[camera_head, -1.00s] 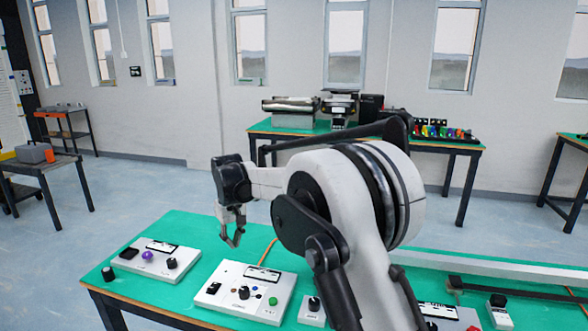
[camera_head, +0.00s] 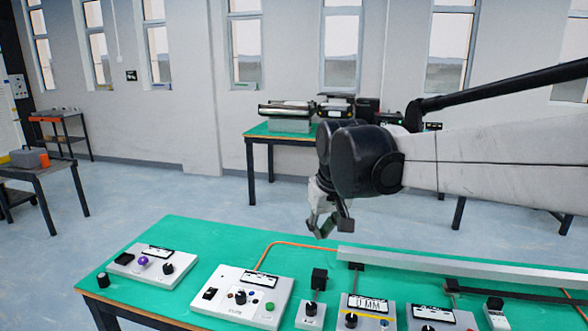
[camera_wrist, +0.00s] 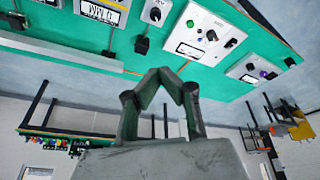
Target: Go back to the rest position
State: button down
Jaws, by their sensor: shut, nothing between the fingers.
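My gripper (camera_head: 322,226) hangs at the end of my arm, above the back edge of the green-topped table (camera_head: 215,235) in the head view. It holds nothing and is clear of the control boxes. In the wrist view my gripper (camera_wrist: 160,75) shows its fingertips together, with the table upside down beyond it. My arm reaches in from the right side of the head view.
On the table stand a control box with a purple button (camera_head: 143,261), a box with a green button (camera_head: 269,307), a box with a "0 MM" display (camera_head: 369,305) and a long pale rail (camera_head: 450,264). A second table (camera_head: 255,135) stands behind. Open floor lies left.

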jog(key=s+d+f+m+t, duration=0.1)
jog(key=s+d+f, duration=0.1)
jog(key=s+d, duration=0.2)
jog(key=s+d+f+m+t, duration=0.1)
jog(key=s+d, duration=0.4)
jog(key=s, duration=0.6)
jog(key=s+d+f+m+t+h, duration=0.1)
jog(key=s+d+f, duration=0.3)
jog(key=s, duration=0.4)
jog(key=shift+d+m, duration=0.4)
jog(key=shift+d, duration=0.05)
